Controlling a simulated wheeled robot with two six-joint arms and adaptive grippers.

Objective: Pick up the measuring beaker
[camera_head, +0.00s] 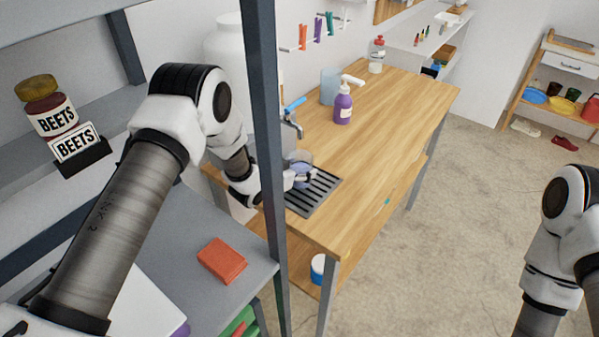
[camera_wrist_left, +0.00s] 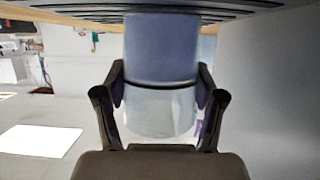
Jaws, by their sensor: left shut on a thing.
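The measuring beaker (camera_head: 301,157) is a pale, translucent bluish vessel over the slatted drain grate on the wooden counter. In the left wrist view the beaker (camera_wrist_left: 160,50) stands between the two fingers, bluish on one part and clearer on the other. My left gripper (camera_head: 298,174) is shut on it, and its fingers (camera_wrist_left: 158,92) press on both sides. Whether the beaker touches the grate is hard to tell. My right arm is at the right edge of the head view; its gripper is out of frame.
The drain grate (camera_head: 318,193) lies by a tap (camera_head: 292,122). A purple pump bottle (camera_head: 343,105) and a blue container (camera_head: 329,86) stand farther back. A dark shelf post (camera_head: 266,150) rises close to my left arm. An orange-red block (camera_head: 222,260) lies on the grey shelf.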

